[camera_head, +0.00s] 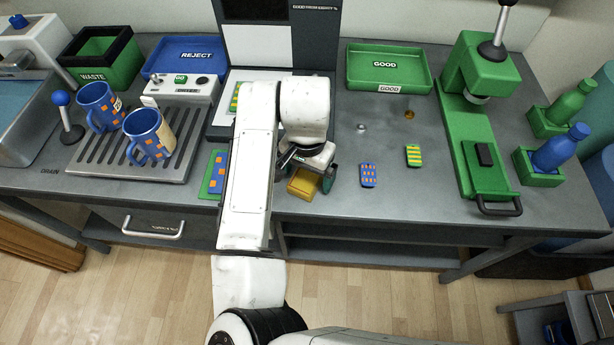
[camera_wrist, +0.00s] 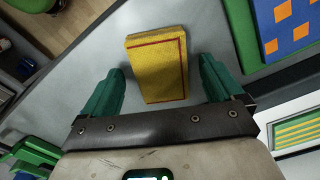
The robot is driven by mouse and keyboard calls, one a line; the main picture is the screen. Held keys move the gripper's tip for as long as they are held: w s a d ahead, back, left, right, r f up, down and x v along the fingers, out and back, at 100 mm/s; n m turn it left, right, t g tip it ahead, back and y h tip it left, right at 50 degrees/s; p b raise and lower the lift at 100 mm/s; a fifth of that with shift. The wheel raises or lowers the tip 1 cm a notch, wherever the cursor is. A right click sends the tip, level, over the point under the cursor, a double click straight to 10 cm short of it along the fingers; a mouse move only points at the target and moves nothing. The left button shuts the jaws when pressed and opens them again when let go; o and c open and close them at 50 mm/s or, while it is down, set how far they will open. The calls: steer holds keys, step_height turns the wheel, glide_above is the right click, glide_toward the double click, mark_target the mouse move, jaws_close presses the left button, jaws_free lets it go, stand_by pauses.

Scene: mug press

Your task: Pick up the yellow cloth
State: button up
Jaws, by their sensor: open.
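The yellow cloth (camera_head: 303,186) is a folded yellow block with a dark red line along its edge. It lies on the grey bench near the front edge, partly hidden by my gripper in the head view. In the wrist view the yellow cloth (camera_wrist: 157,66) lies between and slightly beyond my two green fingertips. My gripper (camera_wrist: 160,85) is open, with a finger on each side of the cloth and a visible gap to each. In the head view my gripper (camera_head: 309,176) is over the cloth.
A green mat with a blue and orange patterned piece (camera_head: 217,174) lies left of my arm. Patterned pieces (camera_head: 368,175) (camera_head: 414,156) lie to the right. Two blue mugs (camera_head: 100,106) stand on a drain rack (camera_head: 118,156). A green press (camera_head: 480,130) stands right.

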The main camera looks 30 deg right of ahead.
steer(key=shift+c, duration=0.2)
steer(key=c, duration=1.2)
steer(key=shift+r, duration=0.1)
